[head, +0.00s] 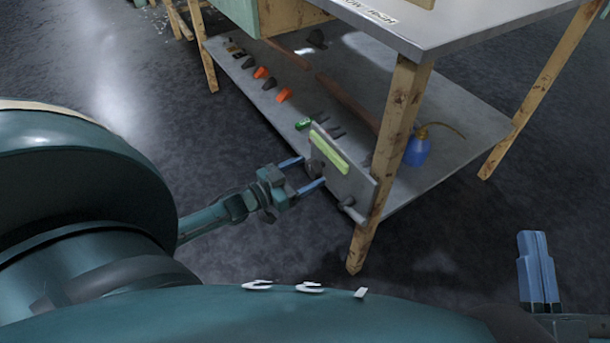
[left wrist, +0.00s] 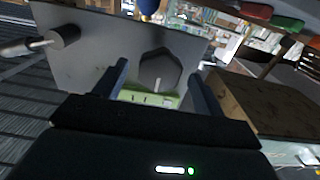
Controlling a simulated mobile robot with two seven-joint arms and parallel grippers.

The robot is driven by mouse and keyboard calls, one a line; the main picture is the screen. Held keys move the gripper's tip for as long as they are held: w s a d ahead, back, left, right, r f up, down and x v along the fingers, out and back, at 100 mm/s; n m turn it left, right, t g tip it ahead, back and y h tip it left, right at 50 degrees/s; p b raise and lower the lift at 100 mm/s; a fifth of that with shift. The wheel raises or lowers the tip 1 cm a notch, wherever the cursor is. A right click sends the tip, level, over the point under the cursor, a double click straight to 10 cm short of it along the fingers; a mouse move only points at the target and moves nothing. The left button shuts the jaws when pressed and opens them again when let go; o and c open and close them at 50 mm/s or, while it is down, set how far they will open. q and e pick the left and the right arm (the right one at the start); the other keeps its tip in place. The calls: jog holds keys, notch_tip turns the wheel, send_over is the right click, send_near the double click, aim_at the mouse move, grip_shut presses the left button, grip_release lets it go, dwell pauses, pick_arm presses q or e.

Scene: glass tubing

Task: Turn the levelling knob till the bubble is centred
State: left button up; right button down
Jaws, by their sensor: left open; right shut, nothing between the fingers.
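A grey plate (head: 350,185) is fixed by the table's front leg. A yellow-green level vial (head: 328,150) lies along it; it also shows in the left wrist view (left wrist: 150,99) with dark marks, but I cannot make out the bubble. A dark knob (head: 317,168) sits beside the vial; in the left wrist view the faceted knob (left wrist: 158,68) has a pale line on it. My left gripper (head: 302,174) is open, its fingers pointing at the plate on either side of the knob, with gaps to the knob visible. My right gripper (head: 535,262) is shut and empty, away at the lower right.
A grey cylindrical handle (head: 354,211) sticks out of the plate's lower corner. A wooden table leg (head: 390,155) stands right behind the plate. The low shelf (head: 440,135) holds a blue bottle (head: 418,150) and several small tools. The floor at right is clear.

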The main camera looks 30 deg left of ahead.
pick_arm(q)
jog(key=shift+w, duration=0.1)
jog(key=shift+c, duration=0.2)
jog(key=c, duration=0.9)
jog(key=shift+m, duration=0.3)
